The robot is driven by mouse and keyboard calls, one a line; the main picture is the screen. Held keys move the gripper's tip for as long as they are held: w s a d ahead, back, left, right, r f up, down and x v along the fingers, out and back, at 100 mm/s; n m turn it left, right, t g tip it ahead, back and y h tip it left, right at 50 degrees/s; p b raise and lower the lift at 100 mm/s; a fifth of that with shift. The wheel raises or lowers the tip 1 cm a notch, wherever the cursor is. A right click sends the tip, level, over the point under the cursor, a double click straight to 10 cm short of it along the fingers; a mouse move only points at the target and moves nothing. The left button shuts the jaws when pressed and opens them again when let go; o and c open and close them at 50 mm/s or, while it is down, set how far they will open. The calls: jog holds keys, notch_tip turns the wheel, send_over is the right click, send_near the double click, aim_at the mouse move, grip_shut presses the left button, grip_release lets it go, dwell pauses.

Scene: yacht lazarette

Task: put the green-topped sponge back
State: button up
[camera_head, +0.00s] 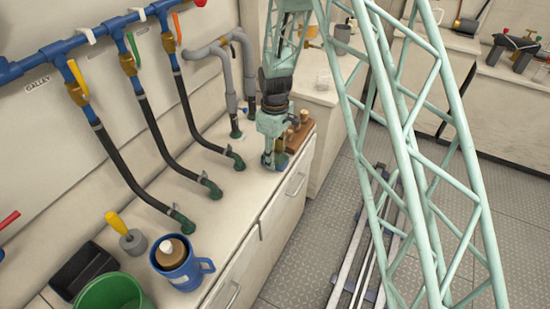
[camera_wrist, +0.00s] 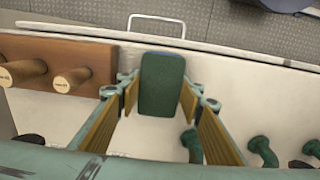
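In the wrist view, the green-topped sponge (camera_wrist: 163,84) shows its dark green face, close to the counter's front edge. My gripper (camera_wrist: 160,95) has one yellow-padded finger on each side of it. The far finger ends are very near the sponge's sides; I cannot tell whether they touch it. I also cannot tell whether the sponge rests on the counter or is lifted. In the head view, my gripper (camera_head: 274,160) points down low over the pale counter, beside a wooden peg block (camera_head: 297,135). The sponge is not clearly visible there.
The peg block (camera_wrist: 70,62) is left of the gripper in the wrist view. Green hose fittings (camera_wrist: 192,142) rise close by on the right. In the head view, a blue mug (camera_head: 180,270), green bucket (camera_head: 112,294) and black tray (camera_head: 82,270) stand at the near end.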

jog(key=o, duration=0.4)
jog(key=shift+r, duration=0.15)
notch_tip(320, 180, up, 12)
jog(key=p, duration=0.2)
dwell(0.6)
dwell(0.5)
